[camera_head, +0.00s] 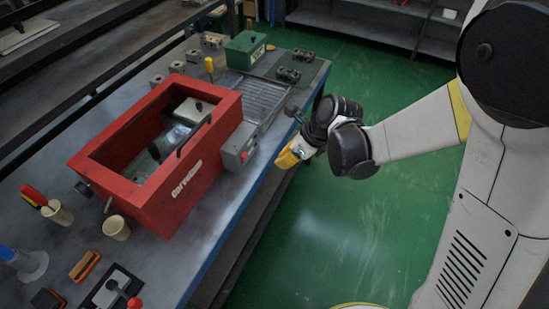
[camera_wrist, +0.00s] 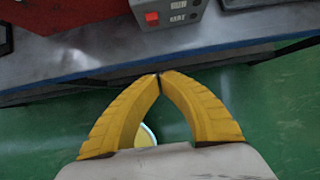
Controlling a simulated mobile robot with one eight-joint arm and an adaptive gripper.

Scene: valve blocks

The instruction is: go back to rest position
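My gripper (camera_head: 285,158) has yellow fingers and is beside the table's front edge, over the green floor, in the head view. In the wrist view, the tips of my gripper (camera_wrist: 160,75) meet and nothing shows between them. The fingertips point toward the table edge and a grey control box (camera_wrist: 168,10) with a red button. That control box (camera_head: 238,147) is fixed to the side of a red open-topped machine (camera_head: 190,185) in the head view.
The workbench (camera_head: 205,255) holds a green box (camera_head: 245,50), several valve blocks (camera_head: 288,75), a metal grate (camera_head: 255,98), cups (camera_head: 117,228) and hand tools (camera_head: 85,265). The green floor (camera_head: 325,230) right of the bench is clear. Shelves (camera_head: 365,25) stand at the back.

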